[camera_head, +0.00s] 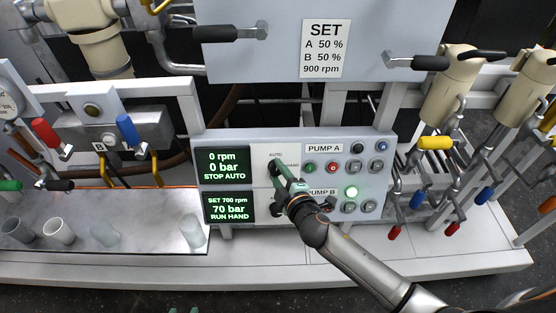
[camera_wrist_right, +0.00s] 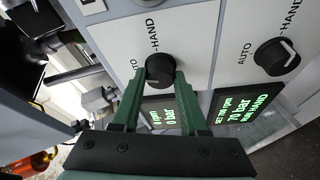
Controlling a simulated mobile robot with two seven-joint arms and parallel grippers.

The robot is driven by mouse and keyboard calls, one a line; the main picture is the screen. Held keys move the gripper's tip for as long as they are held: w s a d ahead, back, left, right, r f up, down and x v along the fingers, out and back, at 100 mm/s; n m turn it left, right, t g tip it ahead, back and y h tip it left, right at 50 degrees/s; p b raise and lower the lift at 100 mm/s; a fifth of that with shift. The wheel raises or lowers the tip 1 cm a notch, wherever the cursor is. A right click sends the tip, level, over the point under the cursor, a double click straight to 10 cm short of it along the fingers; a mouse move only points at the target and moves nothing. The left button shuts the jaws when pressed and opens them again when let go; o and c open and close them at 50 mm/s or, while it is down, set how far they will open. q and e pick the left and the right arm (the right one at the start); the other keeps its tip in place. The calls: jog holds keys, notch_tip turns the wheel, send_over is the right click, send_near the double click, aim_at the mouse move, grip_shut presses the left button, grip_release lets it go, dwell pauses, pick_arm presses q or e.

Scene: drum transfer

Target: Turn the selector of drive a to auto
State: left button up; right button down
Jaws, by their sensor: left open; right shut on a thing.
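The control panel has a PUMP A row (camera_head: 323,148) above a PUMP B row. The upper selector, a round black knob (camera_wrist_right: 160,69), sits between AUTO and HAND labels beside the upper display (camera_head: 225,164), which reads 0 rpm, 0 bar, STOP AUTO. My right gripper (camera_head: 278,174) is shut on this knob, with a green finger on each side in the right wrist view (camera_wrist_right: 158,92). Its pointer direction is hard to make out. The lower selector knob (camera_wrist_right: 277,56) points toward HAND; its display (camera_head: 229,207) reads RUN HAND. My left gripper (camera_head: 185,310) barely shows at the bottom edge, open.
My right forearm crosses the lower panel. A tray (camera_head: 130,238) with several cups is at left. Valves with coloured handles (camera_head: 435,143) stand at right.

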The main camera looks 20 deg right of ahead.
jog(key=n+p, duration=0.2)
jog(key=p, duration=0.1)
jog(key=shift+w+r+n+g, duration=0.1)
jog(key=shift+r+n+g, duration=0.2)
jog(key=shift+r+g, duration=0.1)
pick_arm(q)
jog(key=shift+y, duration=0.3)
jog(key=shift+s+a+r+p, duration=0.25)
jog(key=shift+a+r, duration=0.1)
jog(key=shift+r, duration=0.3)
jog(key=shift+s+a+r+p, duration=0.1)
jog(key=shift+a+r+p, duration=0.2)
jog(key=shift+r, duration=0.35)
jog(key=shift+s+a+r+p, duration=0.2)
jog(key=shift+a+r, duration=0.2)
jog(key=shift+r, duration=0.25)
pick_arm(e)
jog(key=shift+f+n, duration=0.2)
jog(key=shift+n, duration=0.2)
jog(key=shift+c, duration=2.2)
grip_release()
jog(key=shift+f, duration=0.1)
pick_arm(q)
jog(key=shift+r+p, duration=0.45)
jog(key=shift+r, duration=0.05)
pick_arm(e)
jog(key=v, duration=1.2)
jog(key=shift+s+d+r, duration=0.15)
jog(key=shift+s+r, duration=0.1)
